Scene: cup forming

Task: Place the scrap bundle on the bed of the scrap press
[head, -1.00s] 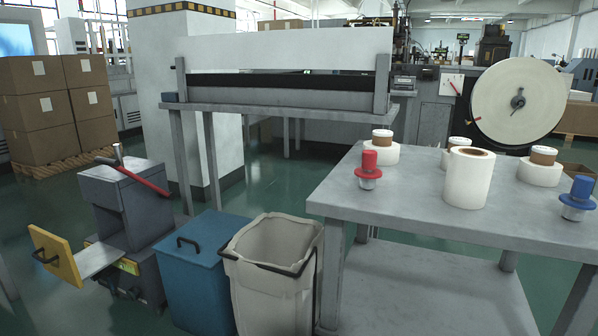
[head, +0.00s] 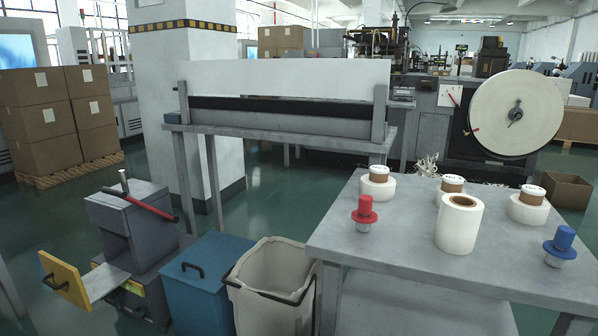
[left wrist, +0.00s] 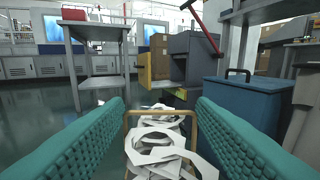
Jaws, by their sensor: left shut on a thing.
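My left gripper (left wrist: 160,104) shows in the left wrist view as two teal ribbed fingers. It is shut on the scrap bundle (left wrist: 165,148), a clump of white ring-like offcuts with a tan band around it. The scrap press (head: 130,222) is a grey machine with a red lever, at the left in the head view. Its yellow door (head: 63,281) is swung open, and its pale flat bed (head: 103,281) sticks out beside the door. The press (left wrist: 194,52) is ahead of the bundle and apart from it in the left wrist view. My right gripper is not in view.
A blue lidded bin (head: 207,275) and an open white-lined bin (head: 270,285) stand right of the press. A grey table (head: 400,243) with rolls and red and blue knobs is at the right. Cartons (head: 62,122) stand behind. Green floor lies between.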

